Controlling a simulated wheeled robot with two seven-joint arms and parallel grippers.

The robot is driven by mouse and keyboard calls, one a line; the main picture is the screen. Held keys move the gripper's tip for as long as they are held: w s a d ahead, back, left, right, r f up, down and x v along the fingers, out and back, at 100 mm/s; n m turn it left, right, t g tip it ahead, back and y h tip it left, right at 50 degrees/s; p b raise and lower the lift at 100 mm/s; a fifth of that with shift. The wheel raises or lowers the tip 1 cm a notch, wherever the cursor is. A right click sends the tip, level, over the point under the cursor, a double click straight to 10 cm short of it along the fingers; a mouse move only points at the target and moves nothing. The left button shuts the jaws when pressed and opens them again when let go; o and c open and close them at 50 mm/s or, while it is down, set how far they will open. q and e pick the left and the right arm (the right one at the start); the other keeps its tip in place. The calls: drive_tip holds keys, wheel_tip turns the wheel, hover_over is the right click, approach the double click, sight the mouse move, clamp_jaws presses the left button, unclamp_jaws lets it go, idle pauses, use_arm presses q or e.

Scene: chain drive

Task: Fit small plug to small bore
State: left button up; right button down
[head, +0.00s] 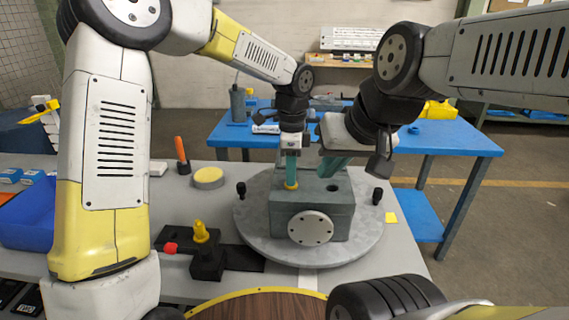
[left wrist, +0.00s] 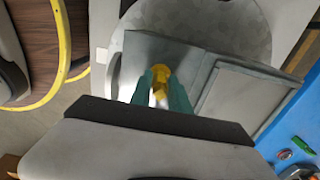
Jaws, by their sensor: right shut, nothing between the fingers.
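The small plug (head: 291,186) is yellow and sits at the left part of the top of a grey block (head: 312,222). My left gripper (head: 291,174) points straight down with its teal fingers on either side of the plug, shut on it; the left wrist view also shows the plug (left wrist: 160,74) between the fingers. The bore under the plug is hidden, so I cannot tell how deep it sits. A dark open bore (head: 332,188) shows in the block's top to the right. My right gripper (head: 335,166) is shut and empty, tilted above the block's back right.
The block stands on a round grey plate (head: 255,232) with two black knobs. Another yellow plug (head: 200,232) stands in a black holder at left, near a red piece (head: 170,247). A blue table (head: 455,142) is beyond.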

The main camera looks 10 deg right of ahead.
use_arm(q)
drive_tip(key=o, duration=0.3)
drive_tip(key=shift+o, duration=0.2)
drive_tip(key=shift+r, duration=0.1)
wheel_tip(320, 180, up, 8)
drive_tip(key=shift+f, duration=0.2)
